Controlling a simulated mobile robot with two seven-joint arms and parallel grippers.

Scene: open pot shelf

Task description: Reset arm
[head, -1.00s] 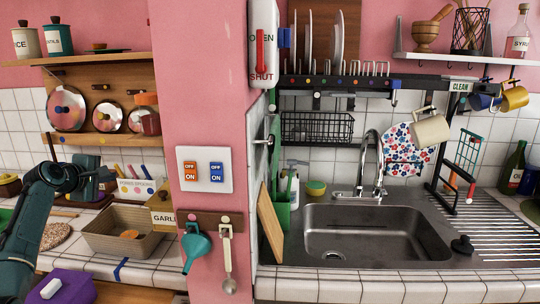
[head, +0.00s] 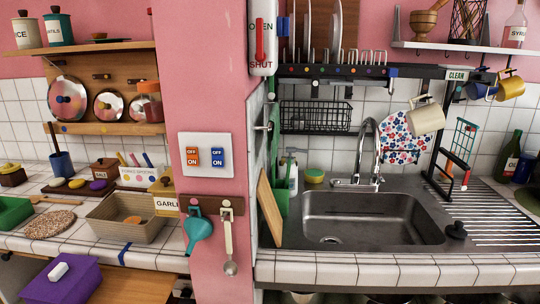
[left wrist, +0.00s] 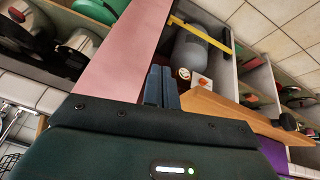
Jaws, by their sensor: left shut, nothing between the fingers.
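My left gripper (left wrist: 161,86) shows in the left wrist view as two dark fingers pressed together, with nothing between them. It is shut and apart from the things around it. Past the fingertips are a grey cylinder (left wrist: 190,50) and a yellow bar (left wrist: 200,32) in an open compartment. A pink wall strip (left wrist: 122,50) and a wooden edge (left wrist: 225,110) run close by. Neither of my arms shows in the head view now. My right gripper is in no view.
In the head view, a pink pillar (head: 208,90) with switches separates the left counter from the sink (head: 365,215). A beige basket (head: 125,232), a garlic box (head: 165,204) and a purple box (head: 62,280) are at left. Cups hang from the dish rack (head: 330,71).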

